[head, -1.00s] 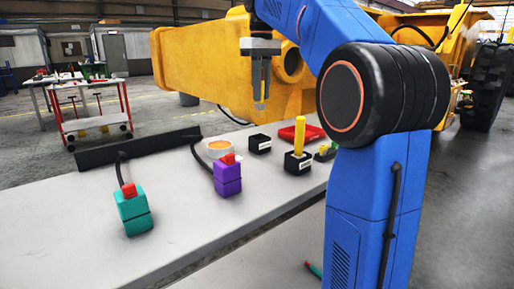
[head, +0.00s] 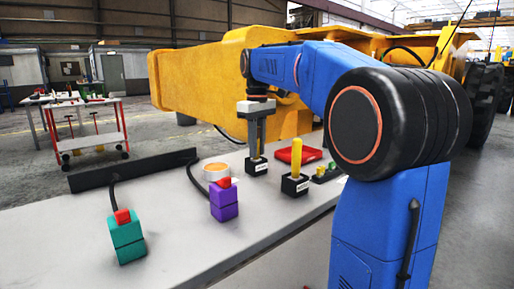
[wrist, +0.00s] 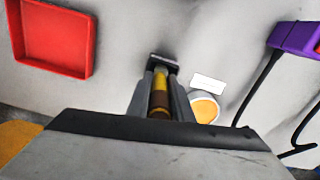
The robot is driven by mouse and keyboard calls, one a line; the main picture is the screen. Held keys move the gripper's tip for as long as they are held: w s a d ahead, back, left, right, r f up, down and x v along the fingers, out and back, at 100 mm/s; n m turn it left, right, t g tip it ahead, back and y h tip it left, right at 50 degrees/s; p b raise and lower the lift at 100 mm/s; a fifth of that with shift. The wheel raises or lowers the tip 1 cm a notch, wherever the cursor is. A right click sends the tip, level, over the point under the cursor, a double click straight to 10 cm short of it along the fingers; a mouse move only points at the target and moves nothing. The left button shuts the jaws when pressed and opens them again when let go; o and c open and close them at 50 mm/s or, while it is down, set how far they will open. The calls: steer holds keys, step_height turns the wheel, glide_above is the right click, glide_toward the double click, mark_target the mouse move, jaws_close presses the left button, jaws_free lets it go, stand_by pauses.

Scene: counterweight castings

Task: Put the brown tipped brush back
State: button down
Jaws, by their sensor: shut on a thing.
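My gripper (head: 257,152) points straight down over a small black holder (head: 257,167) with a white label, on the grey bench. In the wrist view my gripper (wrist: 159,98) is shut on the brown tipped brush (wrist: 159,88), which shows yellow with a brown end between the fingers. The black holder also shows in the wrist view (wrist: 163,59), just beyond the fingertips. The brush's lower end is hidden, so I cannot tell how deep it sits in the holder. In the head view the fingers mostly hide the brush.
A second black holder (head: 295,187) with a yellow handle (head: 297,155) stands to the right. Behind is a red tray (head: 298,154). An orange-filled tin (head: 216,171), a purple block (head: 224,205) and a teal block (head: 127,240) stand left. The front of the bench is clear.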

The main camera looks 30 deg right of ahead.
steer(key=shift+f, duration=0.1)
steer(key=c, duration=1.6)
jaws_free()
step_height(320, 180, up, 12)
steer(key=shift+r, duration=0.1)
steer(key=shift+s, duration=0.1)
